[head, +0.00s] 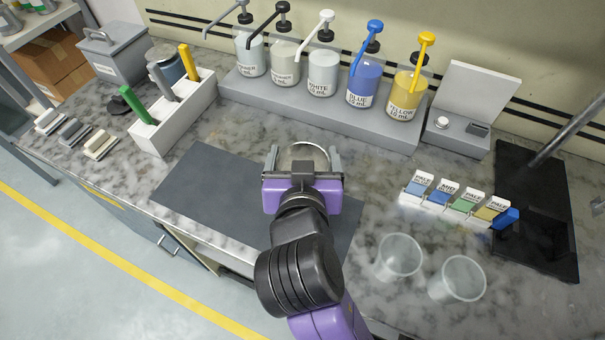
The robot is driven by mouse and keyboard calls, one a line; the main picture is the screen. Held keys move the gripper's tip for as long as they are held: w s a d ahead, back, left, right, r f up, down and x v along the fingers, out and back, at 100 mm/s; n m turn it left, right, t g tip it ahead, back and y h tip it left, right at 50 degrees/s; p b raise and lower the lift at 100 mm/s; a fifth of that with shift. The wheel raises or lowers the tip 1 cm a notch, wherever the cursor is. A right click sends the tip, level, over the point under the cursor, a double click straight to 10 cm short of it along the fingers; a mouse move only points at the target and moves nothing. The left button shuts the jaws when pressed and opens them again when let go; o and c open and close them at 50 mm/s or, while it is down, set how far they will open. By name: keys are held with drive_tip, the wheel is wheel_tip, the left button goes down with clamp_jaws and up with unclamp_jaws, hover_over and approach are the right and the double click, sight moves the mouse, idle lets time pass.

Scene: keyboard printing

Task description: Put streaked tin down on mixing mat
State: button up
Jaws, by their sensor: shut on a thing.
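The streaked tin (303,152) is a round metal tin whose rim and upper part show beyond my gripper. My gripper (303,162) is shut on it, with one finger on each side. The tin is over the back right part of the mixing mat (205,188), a flat dark grey sheet on the marble bench. My gripper and arm hide the tin's lower near side and part of the mat, so I cannot tell whether the tin touches the mat.
Pump bottles (322,75) stand on a grey step behind the mat. A white rack (185,110) with coloured-handled tools is at left. Two clear cups (398,257) and a colour-card holder (450,203) are at right. The mat's left part is bare.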

drive_tip(key=shift+f, duration=3.05)
drive_tip(key=shift+f, duration=0.2)
drive_tip(key=o, duration=2)
drive_tip(key=shift+c, duration=0.2)
drive_tip(key=shift+r, duration=0.25)
drive_tip(key=b+v, duration=0.1)
drive_tip(key=v, duration=1.1)
drive_tip(key=shift+f, duration=0.2)
drive_tip(key=shift+a, duration=0.1)
